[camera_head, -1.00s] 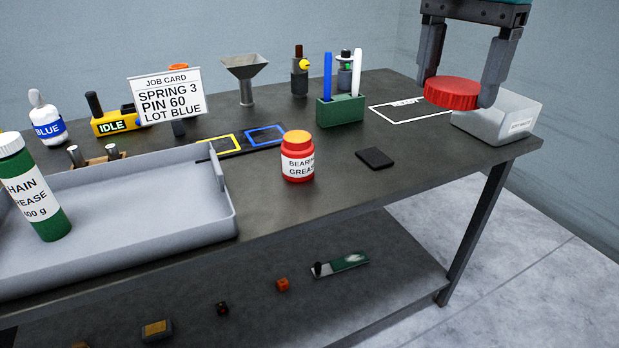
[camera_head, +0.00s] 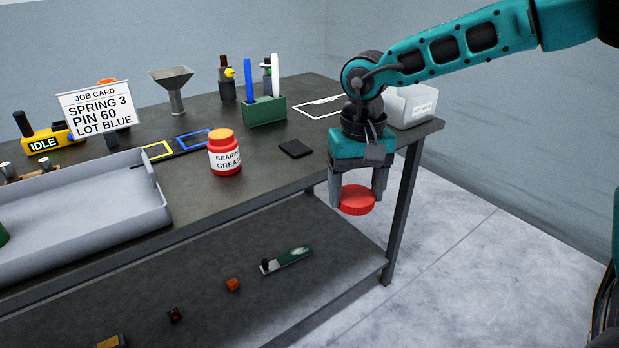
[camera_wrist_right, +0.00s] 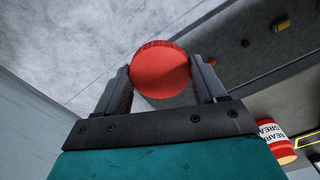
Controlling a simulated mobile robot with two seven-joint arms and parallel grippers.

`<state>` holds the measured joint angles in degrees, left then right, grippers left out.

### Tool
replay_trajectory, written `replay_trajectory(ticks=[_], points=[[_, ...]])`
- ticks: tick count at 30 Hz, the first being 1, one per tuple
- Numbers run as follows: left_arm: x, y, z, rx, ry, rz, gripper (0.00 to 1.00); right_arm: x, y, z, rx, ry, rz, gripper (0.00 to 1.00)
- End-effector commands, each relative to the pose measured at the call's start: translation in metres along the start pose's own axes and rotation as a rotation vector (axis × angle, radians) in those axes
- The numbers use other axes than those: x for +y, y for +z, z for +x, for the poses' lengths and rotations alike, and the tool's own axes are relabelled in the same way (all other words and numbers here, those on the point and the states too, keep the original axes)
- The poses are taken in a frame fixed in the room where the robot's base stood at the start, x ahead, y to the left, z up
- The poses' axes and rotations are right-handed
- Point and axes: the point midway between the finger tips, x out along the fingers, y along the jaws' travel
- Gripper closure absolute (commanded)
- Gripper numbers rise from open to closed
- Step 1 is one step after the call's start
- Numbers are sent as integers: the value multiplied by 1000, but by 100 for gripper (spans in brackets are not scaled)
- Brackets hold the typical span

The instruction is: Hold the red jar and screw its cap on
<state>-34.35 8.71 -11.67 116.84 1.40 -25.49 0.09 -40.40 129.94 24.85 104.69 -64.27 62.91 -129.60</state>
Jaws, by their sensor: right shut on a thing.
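The red jar (camera_head: 225,156), with a white "BEARING GREASE" label and an orange-yellow top, stands upright on the bench. It also shows at the right of the right wrist view (camera_wrist_right: 274,141). My right gripper (camera_head: 356,204) is shut on a round red cap (camera_head: 357,199), which hangs between its fingers. The cap also shows between the fingers in the right wrist view (camera_wrist_right: 160,70). They are in the air off the bench's front right, to the right of the jar and well apart from it. My left gripper is not in view.
A dark pad (camera_head: 295,149) lies right of the jar. A grey tray (camera_head: 150,205) is on the left. Behind are a green pen holder (camera_head: 264,110), a funnel (camera_head: 171,77) and a job card (camera_head: 97,108). A white bin (camera_head: 410,108) sits at the right end.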

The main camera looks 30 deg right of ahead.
Motion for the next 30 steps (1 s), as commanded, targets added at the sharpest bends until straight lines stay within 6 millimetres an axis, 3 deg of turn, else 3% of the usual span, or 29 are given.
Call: replay_trajectory(ticks=[3, 9, 15, 18, 23, 30], points=[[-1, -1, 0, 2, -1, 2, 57, 38, -7, -4, 5, -6, 58, 58], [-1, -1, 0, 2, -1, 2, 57, 90, -4, -7, 3, -8, 175, 58], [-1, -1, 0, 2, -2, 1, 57, 133, 12, 4, 2, -14, 301, 58], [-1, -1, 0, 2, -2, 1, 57, 146, 22, 16, 1, -14, 351, 58], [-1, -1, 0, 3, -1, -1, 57, 145, 37, 43, 1, -14, 393, 58], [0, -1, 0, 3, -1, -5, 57, 97, 45, 78, 4, -12, 346, 58]])
